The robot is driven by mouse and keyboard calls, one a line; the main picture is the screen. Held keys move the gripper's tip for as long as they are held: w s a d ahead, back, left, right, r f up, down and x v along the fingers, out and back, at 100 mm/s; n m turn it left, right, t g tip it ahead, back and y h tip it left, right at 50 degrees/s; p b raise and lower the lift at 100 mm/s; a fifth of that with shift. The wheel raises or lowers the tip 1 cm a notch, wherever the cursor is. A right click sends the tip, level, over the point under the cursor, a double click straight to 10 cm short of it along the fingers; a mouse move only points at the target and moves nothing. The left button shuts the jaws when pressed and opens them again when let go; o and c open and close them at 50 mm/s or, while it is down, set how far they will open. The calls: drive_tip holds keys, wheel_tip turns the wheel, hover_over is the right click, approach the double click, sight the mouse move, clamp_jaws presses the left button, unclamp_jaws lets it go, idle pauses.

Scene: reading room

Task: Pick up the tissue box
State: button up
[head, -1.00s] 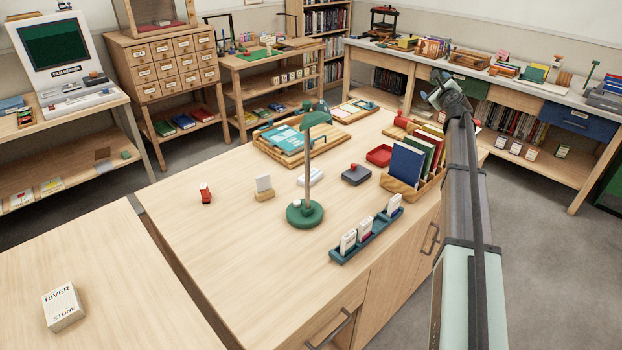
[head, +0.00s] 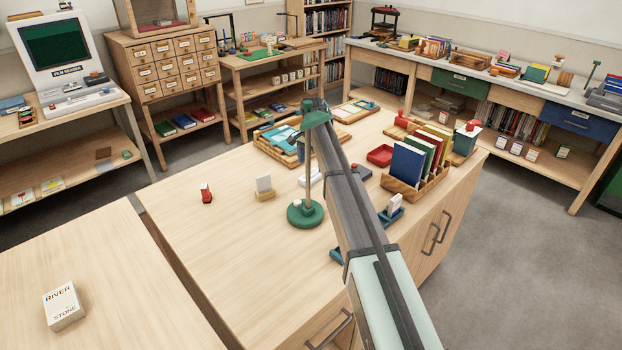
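No tissue box can be made out for sure. A small grey-green box with a pale top (head: 466,139) stands at the far right end of the large wooden desk (head: 235,235), behind the upright books; it may be the tissue box, but it is too small to tell. My arm reaches from the bottom right up over the desk. Its far end is beside the green lamp's head (head: 316,117), well left of that box. My gripper is mostly hidden there by the lamp and my own arm, so its fingers cannot be made out.
A wooden rack of upright books (head: 418,162) stands at the desk's right edge. A red tray (head: 380,155) lies left of it. A wooden tray with teal items (head: 275,140) is at the back left. The desk's front left is mostly clear.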

drive_tip(key=shift+s+a+f, duration=0.1)
drive_tip(key=shift+s+f, duration=0.05)
drive_tip(key=shift+f, duration=2.4)
drive_tip(key=shift+c, duration=0.4)
drive_tip(key=c, duration=1)
drive_tip(key=shift+r, duration=0.1)
drive_tip(key=shift+c, duration=0.2)
